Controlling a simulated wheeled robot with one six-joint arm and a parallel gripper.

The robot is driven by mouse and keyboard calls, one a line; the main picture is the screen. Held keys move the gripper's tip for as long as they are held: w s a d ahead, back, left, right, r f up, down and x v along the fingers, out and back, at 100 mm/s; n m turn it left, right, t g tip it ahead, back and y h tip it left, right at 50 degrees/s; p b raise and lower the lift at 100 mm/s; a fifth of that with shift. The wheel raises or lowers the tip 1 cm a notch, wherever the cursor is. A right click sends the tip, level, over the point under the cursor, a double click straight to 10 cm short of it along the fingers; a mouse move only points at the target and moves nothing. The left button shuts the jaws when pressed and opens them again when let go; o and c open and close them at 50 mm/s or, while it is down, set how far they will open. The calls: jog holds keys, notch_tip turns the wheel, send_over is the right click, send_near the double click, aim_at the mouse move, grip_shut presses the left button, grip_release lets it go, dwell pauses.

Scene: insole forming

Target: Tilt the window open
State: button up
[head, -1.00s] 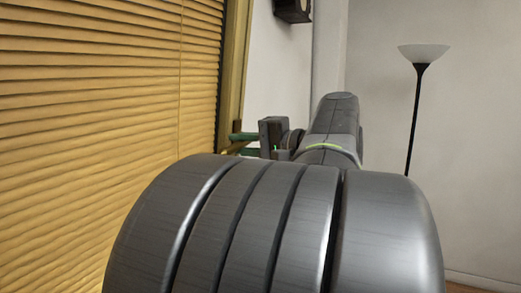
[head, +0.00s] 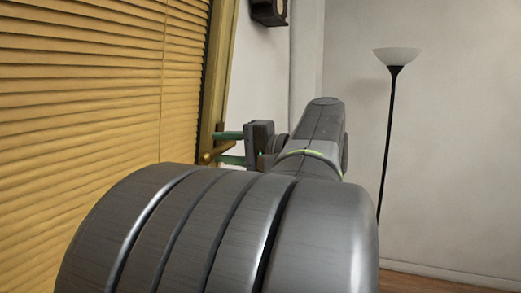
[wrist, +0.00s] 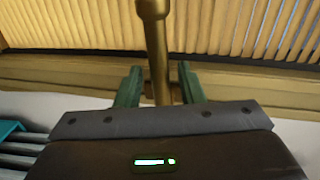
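The window (head: 100,90) fills the left of the head view, covered by yellow slatted blinds, with a brass-coloured frame (head: 221,65) along its right edge. Its brass handle (head: 206,156) sticks out from the frame; in the wrist view the handle (wrist: 156,50) runs down from the top edge to between my fingers. My gripper (head: 230,148) has two green fingers, one above the other in the head view. They are apart, one on each side of the handle in the wrist view, with small gaps visible. Whether either finger touches it I cannot tell.
A black floor lamp (head: 389,130) with a pale shade stands at the right, clear of my arm. A dark box (head: 268,11) hangs on the wall at the top. My arm hides much of the lower middle of the head view.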

jog(key=b+v, duration=0.2)
jog(key=v, duration=1.1)
jog(key=shift+d, duration=0.3)
jog(key=shift+a, duration=0.1)
jog(key=p+x, duration=0.2)
jog(key=x, duration=1.1)
jog(key=shift+a, duration=0.35)
jog(key=shift+d, duration=0.15)
